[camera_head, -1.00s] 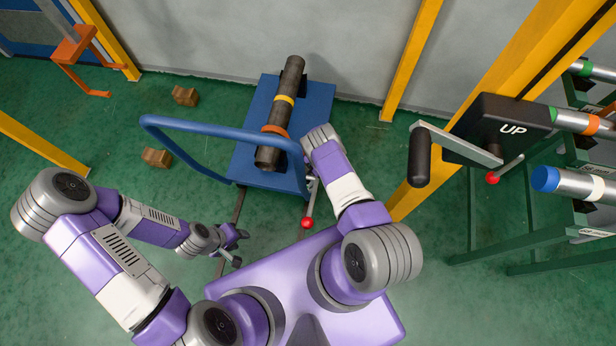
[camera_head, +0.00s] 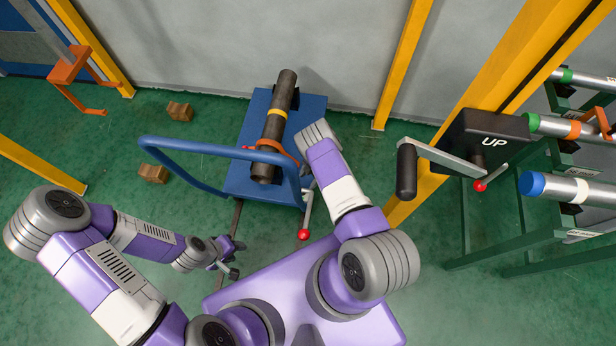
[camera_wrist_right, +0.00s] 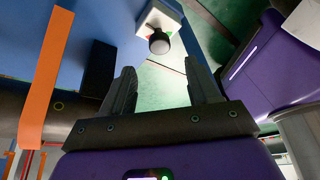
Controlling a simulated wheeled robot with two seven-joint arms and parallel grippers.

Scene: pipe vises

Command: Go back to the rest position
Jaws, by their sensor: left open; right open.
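My left gripper (camera_head: 228,262) is open and empty above the green floor, left of my base. My right gripper is open in the right wrist view (camera_wrist_right: 163,88), with nothing between its fingers. In the head view its fingers are hidden behind my right wrist, beside the right edge of the blue cart (camera_head: 312,105). A dark pipe (camera_head: 283,92) with a yellow band lies on the cart. An orange strap (camera_head: 284,150) crosses the pipe's near part; it also shows in the right wrist view (camera_wrist_right: 45,85), left of my fingers and apart from them.
The cart's blue handle (camera_head: 215,152) arches left of my right arm. A red-tipped lever (camera_head: 304,233) stands close to that arm. A black crank box marked UP (camera_head: 487,137) and a pipe rack (camera_head: 535,240) are at the right. Yellow posts (camera_head: 405,60) stand by the wall.

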